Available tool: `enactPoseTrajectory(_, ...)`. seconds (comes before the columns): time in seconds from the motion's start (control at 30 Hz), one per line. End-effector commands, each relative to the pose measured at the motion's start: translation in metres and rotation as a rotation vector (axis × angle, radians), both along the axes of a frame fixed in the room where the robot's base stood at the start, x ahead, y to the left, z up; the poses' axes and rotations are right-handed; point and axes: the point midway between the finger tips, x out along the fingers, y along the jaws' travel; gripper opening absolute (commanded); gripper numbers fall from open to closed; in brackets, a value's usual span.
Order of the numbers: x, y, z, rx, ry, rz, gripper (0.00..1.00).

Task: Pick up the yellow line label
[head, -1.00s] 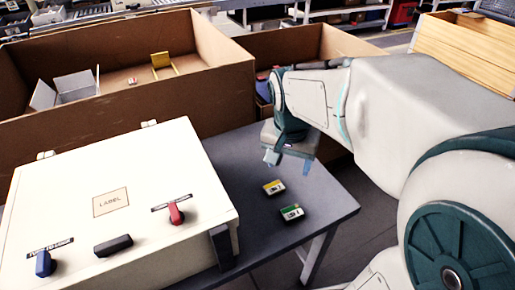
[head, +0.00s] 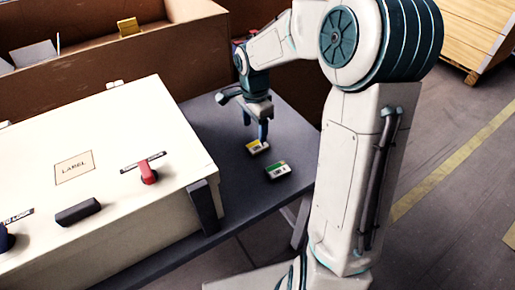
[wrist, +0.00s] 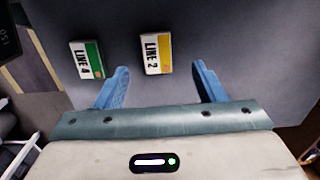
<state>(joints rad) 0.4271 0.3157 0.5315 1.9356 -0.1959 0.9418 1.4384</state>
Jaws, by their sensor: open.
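The yellow line label (head: 257,146), a small white and yellow block, lies on the grey table. In the wrist view the yellow label (wrist: 156,54) reads "LINE 2" and lies ahead of the gap between my fingers. My gripper (head: 256,138) is open above the label, pointing down; its blue fingers also show in the wrist view (wrist: 163,88). Nothing is between the fingers. The fingers hide part of the label in the head view.
A green label (head: 278,171) reading "LINE 4" (wrist: 86,59) lies close beside the yellow one. A white box (head: 110,180) with a red and a blue switch stands at the left of the table (head: 232,206). Cardboard boxes (head: 160,65) stand behind.

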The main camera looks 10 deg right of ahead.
Motion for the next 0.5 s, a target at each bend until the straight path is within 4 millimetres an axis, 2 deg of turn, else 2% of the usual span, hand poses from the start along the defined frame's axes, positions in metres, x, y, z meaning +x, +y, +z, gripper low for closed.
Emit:
enactPoseTrajectory(0.03, 0.000, 0.000, -0.007, 0.002, 0.002, -0.001, 0.64)
enactPoseTrajectory(0.27, -0.001, -0.002, -0.024, 0.002, 0.002, -0.001, 0.64)
enactPoseTrajectory(0.5, -0.003, -0.007, -0.059, 0.001, 0.003, 0.000, 0.64)
